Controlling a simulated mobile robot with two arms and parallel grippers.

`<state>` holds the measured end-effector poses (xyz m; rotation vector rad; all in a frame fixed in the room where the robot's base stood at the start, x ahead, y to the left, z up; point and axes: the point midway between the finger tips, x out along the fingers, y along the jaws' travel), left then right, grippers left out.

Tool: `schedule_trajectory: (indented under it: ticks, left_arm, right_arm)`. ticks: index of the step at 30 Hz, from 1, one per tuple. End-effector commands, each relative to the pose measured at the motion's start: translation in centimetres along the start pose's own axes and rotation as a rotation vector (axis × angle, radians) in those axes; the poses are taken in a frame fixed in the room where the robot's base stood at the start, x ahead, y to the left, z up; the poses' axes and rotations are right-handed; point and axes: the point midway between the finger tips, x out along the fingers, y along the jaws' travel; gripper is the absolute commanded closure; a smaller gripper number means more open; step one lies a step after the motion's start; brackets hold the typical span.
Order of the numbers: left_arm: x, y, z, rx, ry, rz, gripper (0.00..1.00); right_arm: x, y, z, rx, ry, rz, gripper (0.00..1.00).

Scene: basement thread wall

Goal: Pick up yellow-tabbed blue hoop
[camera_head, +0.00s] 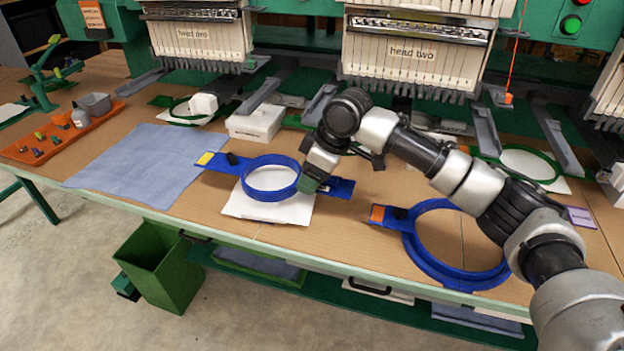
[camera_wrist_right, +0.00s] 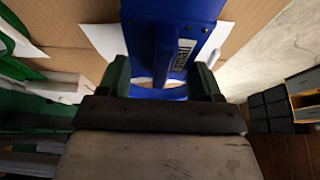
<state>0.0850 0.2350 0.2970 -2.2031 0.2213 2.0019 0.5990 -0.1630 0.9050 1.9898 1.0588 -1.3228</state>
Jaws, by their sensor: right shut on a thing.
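The yellow-tabbed blue hoop (camera_head: 246,176) is over a white sheet (camera_head: 265,208) near the table's front edge. Its yellow tab is at its left end. My right gripper (camera_head: 310,184) is shut on the right side of its frame, by the right arm of the hoop. In the right wrist view the blue hoop (camera_wrist_right: 172,40), with a label, lies between the fingers of my right gripper (camera_wrist_right: 164,82). I cannot tell whether the hoop touches the sheet. My left gripper is not in view.
A larger blue hoop with an orange tab (camera_head: 410,238) lies to the right, under my right arm. A blue-grey cloth (camera_head: 135,165) and an orange tray (camera_head: 60,140) are to the left. Embroidery heads (camera_head: 415,55) stand behind. A green bin (camera_head: 160,265) stands below the table's front edge.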

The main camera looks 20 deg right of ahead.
Motion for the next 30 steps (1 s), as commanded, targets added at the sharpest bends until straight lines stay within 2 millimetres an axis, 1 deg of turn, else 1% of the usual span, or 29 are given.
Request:
schedule_trajectory:
  ticks: [1, 5, 8, 15, 18, 21, 25, 30]
  left_arm:
    - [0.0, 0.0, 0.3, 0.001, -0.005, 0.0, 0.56]
    - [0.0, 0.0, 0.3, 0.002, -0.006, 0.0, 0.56]
    - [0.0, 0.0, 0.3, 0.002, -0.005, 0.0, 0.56]
    - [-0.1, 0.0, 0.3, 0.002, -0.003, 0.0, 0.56]
    - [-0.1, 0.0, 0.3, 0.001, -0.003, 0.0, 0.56]
    - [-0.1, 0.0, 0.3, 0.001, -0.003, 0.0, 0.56]
    - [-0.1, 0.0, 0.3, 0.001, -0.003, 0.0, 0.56]
    - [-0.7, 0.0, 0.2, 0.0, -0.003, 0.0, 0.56]
  right_arm:
    - [0.1, -0.3, 0.6, 0.001, -0.004, -0.002, 0.68]
    - [-0.3, -1.4, 1.6, 0.0, -0.004, -0.001, 0.68]
    - [-0.9, -2.7, 2.9, 0.0, -0.005, -0.001, 0.68]
    - [-2.7, -7.2, 7.3, 0.001, -0.007, -0.001, 0.68]
    - [-3.4, -8.9, 8.9, 0.001, -0.007, -0.001, 0.68]
    - [-3.9, -10.3, 10.2, 0.001, -0.006, 0.0, 0.68]
    - [-4.4, -11.5, 11.3, 0.003, -0.005, -0.001, 0.68]
    - [-5.1, -12.2, 11.7, 0.002, -0.005, -0.001, 0.68]
